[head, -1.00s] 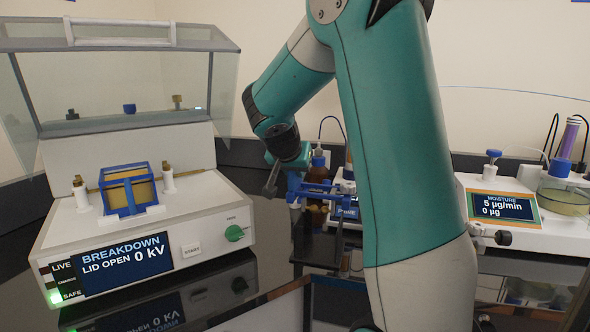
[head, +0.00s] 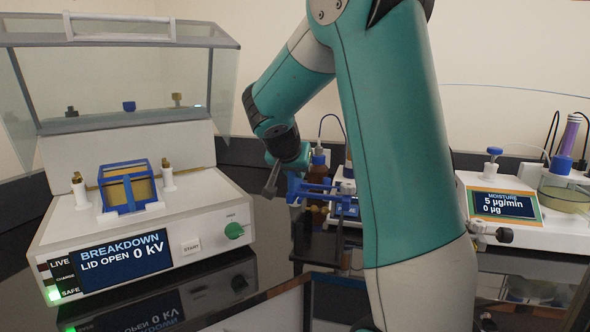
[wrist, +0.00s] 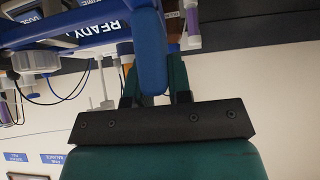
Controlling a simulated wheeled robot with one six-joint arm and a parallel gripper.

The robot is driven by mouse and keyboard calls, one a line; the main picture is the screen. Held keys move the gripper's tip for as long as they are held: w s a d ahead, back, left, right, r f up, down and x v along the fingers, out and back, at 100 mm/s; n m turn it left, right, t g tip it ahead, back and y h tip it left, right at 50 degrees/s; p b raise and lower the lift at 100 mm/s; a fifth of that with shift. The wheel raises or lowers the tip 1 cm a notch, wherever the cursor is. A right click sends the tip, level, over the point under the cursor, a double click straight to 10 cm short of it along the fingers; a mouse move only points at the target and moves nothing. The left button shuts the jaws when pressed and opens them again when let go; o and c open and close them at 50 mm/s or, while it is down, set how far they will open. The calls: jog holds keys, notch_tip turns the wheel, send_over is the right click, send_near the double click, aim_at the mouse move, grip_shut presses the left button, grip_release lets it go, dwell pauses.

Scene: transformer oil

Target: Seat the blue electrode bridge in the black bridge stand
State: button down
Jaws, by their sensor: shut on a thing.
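The blue electrode bridge (head: 318,188) is in my gripper, held up in the air near the middle of the head view. In the wrist view the bridge's blue end (wrist: 150,52) fills the space between the dark teal fingers of my gripper (wrist: 153,82). In the head view the fingers are small and partly hidden by the bridge and wrist. A dark, box-like shape (head: 315,246) lies below the bridge. I cannot tell whether it is the black bridge stand, and the bridge appears apart from it.
The breakdown tester (head: 150,235) stands at left with its lid open and a blue-framed oil cell (head: 127,187) inside. A brown bottle (head: 317,182) stands behind the bridge. The moisture instrument (head: 510,205) is at right. My arm hides part of the bench.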

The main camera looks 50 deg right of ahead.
aim_at(295, 191)
jog(key=shift+f+b, duration=2.45)
jog(key=shift+f, duration=0.4)
jog(key=c, duration=1)
grip_release()
jog(key=shift+o, duration=0.2)
jog(key=shift+f, duration=0.1)
jog(key=v, duration=1.7)
jog(key=shift+r+p, duration=0.25)
jog(key=shift+p, duration=0.05)
jog(key=shift+s+a, duration=0.1)
